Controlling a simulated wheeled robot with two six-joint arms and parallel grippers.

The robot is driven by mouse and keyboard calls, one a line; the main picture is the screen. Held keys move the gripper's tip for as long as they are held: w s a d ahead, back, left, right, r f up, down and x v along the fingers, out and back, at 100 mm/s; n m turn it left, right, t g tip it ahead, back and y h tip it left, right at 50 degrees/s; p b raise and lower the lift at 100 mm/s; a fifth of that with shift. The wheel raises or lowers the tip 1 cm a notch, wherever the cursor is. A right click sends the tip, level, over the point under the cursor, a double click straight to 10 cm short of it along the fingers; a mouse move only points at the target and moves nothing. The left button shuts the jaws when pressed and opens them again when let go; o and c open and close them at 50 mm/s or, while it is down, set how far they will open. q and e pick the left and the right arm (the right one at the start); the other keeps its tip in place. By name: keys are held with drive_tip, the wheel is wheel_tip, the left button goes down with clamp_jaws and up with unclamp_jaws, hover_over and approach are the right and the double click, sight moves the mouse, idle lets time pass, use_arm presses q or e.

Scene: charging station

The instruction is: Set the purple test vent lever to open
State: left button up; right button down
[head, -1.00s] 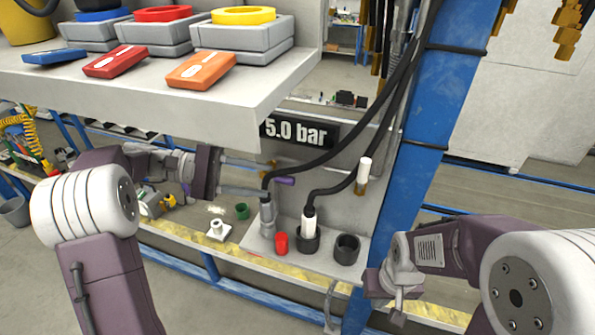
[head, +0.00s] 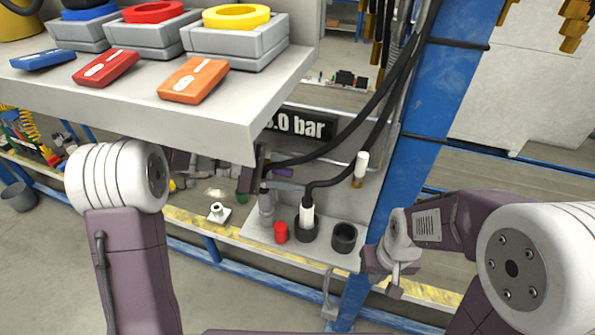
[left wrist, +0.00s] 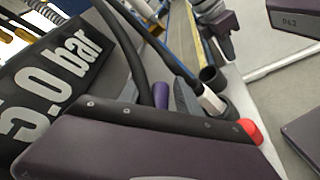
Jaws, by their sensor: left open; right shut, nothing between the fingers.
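The purple test vent lever (head: 283,172) sticks out to the right near the panel below the "5.0 bar" sign, and its root is hidden behind black hose and my gripper. Its rounded purple end also shows in the left wrist view (left wrist: 160,95). My left gripper (head: 290,178) is open, with its fingers reaching right to the lever. The lever appears between or just behind the fingers; contact cannot be told. My right gripper (head: 394,290) is shut and empty at the lower right, in front of the blue post.
The "5.0 bar" sign (head: 297,125) is partly covered by the shelf (head: 230,128) above my left arm. Black hoses (head: 345,150) run close by the lever. Below stand a red cap (head: 281,232), a white plug in a dark socket, and an empty dark socket (head: 344,237). A blue post (head: 420,150) stands right.

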use_arm(q)
drive_tip(key=shift+s, duration=0.2)
drive_tip(key=c, duration=0.8)
drive_tip(key=shift+w, duration=0.1)
clamp_jaws()
drive_tip(key=shift+f, duration=0.1)
